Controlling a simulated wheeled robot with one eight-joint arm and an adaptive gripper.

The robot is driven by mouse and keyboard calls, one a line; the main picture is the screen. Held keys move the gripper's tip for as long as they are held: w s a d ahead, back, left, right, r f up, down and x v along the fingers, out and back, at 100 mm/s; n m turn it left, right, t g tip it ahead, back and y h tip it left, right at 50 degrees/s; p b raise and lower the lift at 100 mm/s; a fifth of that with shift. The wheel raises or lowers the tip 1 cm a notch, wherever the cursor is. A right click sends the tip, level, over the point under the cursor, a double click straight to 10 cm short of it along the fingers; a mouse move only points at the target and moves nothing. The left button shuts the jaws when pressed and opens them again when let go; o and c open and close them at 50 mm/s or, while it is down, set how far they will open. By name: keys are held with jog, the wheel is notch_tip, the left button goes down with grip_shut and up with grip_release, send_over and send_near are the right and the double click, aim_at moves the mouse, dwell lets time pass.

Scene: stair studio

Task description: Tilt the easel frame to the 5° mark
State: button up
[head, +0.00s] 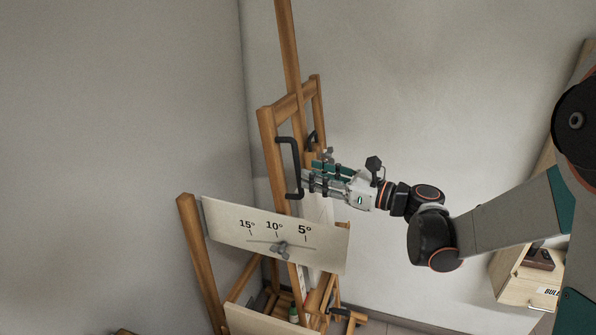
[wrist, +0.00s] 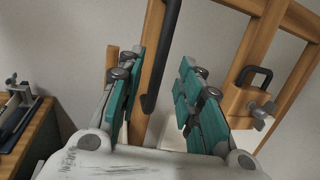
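The wooden easel frame (head: 267,135) stands near the wall corner, with a black bar handle (head: 297,165) on its left upright. A pale scale board (head: 225,222) reads 15°, 10° and 5°. A grey wing knob (head: 281,250) sits on the board's slot, slightly right of below the 10° mark. My gripper (head: 306,183) is beside the handle's lower part. In the wrist view my gripper (wrist: 160,80) has its teal-padded fingers apart. The black handle (wrist: 163,50) shows in the gap between them, in front of the upright. I cannot tell whether the fingers touch it.
A wooden clamp block (wrist: 235,100) with a smaller black handle (wrist: 254,72) and a wing nut (wrist: 265,108) is at the right of the wrist view. A wooden box (head: 520,285) is at the lower right. A wall stands close behind the easel.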

aim_at(298, 170)
jog(key=shift+x, duration=2.75)
jog(key=shift+c, duration=0.5)
grip_shut()
